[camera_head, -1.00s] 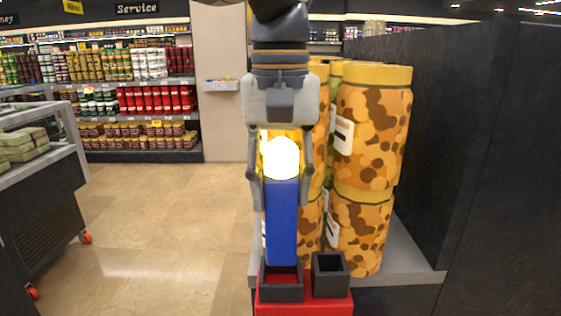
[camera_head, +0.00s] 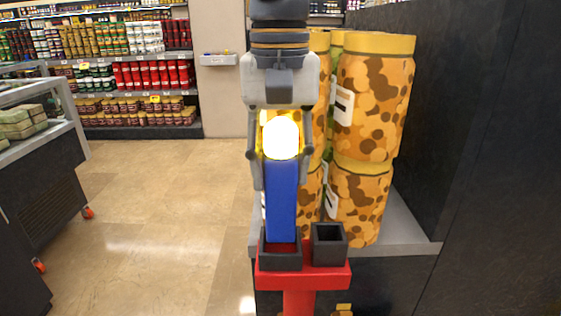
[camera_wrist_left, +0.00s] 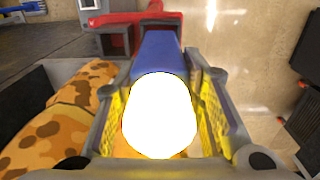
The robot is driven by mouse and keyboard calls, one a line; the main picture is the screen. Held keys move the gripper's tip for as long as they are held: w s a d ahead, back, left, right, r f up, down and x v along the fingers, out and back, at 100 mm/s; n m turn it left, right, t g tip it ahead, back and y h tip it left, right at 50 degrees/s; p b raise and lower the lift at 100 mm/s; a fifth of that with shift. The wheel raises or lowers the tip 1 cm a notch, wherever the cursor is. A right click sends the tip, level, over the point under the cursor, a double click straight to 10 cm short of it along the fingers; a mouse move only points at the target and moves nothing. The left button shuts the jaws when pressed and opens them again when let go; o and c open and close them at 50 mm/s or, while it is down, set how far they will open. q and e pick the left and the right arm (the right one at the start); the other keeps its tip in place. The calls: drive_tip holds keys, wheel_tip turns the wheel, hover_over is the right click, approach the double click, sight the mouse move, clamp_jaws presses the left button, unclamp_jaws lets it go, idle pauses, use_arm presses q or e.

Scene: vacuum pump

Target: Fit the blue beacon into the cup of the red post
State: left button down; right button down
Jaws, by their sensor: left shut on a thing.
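The blue beacon (camera_head: 281,200) is a tall blue block with a glowing white top (camera_head: 281,138). My left gripper (camera_head: 281,184) is shut on it, with one finger on each side, and the beacon hangs upright. The red post (camera_head: 303,277) stands below, with two black square cups on top. The beacon's lower end overlaps the left cup (camera_head: 281,262); I cannot tell whether it is inside or just above. The right cup (camera_head: 329,243) is empty. The left wrist view shows the glowing top (camera_wrist_left: 160,115) between the fingers. My right gripper is not in view.
Large yellow-lidded jars (camera_head: 375,105) stand close behind and right of the post on a grey shelf (camera_head: 405,240). A dark partition (camera_head: 470,140) stands at the right. A display counter (camera_head: 40,185) is at the left. The tiled floor (camera_head: 160,210) between is open.

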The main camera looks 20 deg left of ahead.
sight(280, 120)
use_arm(q)
drive_tip(key=shift+f, duration=2.3)
drive_tip(key=c, duration=1)
unclamp_jaws()
drive_tip(key=shift+o, duration=0.2)
drive_tip(key=shift+r, duration=0.1)
wheel_tip(280, 120, up, 12)
drive_tip(key=shift+f, duration=0.1)
